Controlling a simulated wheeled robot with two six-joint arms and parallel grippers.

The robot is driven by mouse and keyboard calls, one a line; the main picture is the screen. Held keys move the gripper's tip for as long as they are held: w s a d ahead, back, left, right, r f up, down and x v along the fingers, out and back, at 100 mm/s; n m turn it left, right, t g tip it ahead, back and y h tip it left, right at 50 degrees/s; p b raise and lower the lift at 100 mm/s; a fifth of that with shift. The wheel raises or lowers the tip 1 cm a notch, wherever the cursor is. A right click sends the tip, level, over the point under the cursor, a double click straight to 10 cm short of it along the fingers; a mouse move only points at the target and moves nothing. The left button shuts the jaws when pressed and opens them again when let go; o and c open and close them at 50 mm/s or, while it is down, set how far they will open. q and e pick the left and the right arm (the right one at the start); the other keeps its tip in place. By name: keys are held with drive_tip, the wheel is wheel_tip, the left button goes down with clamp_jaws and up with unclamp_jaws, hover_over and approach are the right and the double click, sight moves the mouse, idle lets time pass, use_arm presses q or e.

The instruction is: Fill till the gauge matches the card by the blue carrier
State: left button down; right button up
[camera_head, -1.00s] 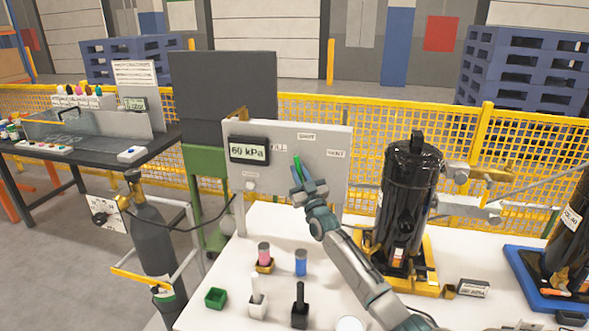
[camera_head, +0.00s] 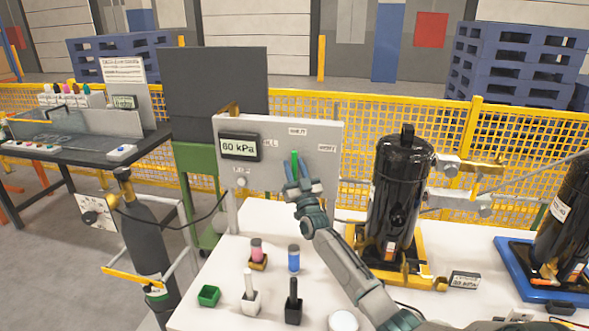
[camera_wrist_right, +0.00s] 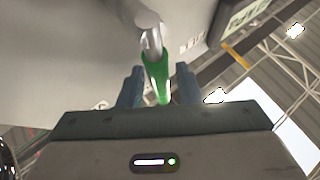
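A grey panel (camera_head: 325,186) carries a display (camera_head: 239,147) reading 60 kPa and a green lever (camera_head: 295,160). The lever stands about upright, below the top label (camera_head: 297,131), which seems to read SHUT. My right gripper (camera_head: 298,180) is at the lever. In the right wrist view the lever (camera_wrist_right: 157,75) lies between the fingers (camera_wrist_right: 160,88), with narrow gaps beside it. The blue carrier (camera_head: 512,262) holds a black compressor (camera_head: 570,222) at the right edge. A small dark block (camera_head: 561,307) is in front; I cannot read a card there. My left gripper is not in view.
A black compressor (camera_head: 400,190) stands on a yellow carrier (camera_head: 420,268), with a small card (camera_head: 464,280) beside it. Several small holders, including a green tray (camera_head: 208,295), are on the white table. A gas cylinder (camera_head: 148,235) stands left of it.

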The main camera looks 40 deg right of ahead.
drive_tip(key=shift+o, duration=0.2)
drive_tip(key=shift+f, duration=0.1)
drive_tip(key=shift+s+a+f, duration=0.1)
drive_tip(key=shift+s+f, duration=0.15)
drive_tip(key=b+v, duration=0.1)
drive_tip(key=v, duration=0.9)
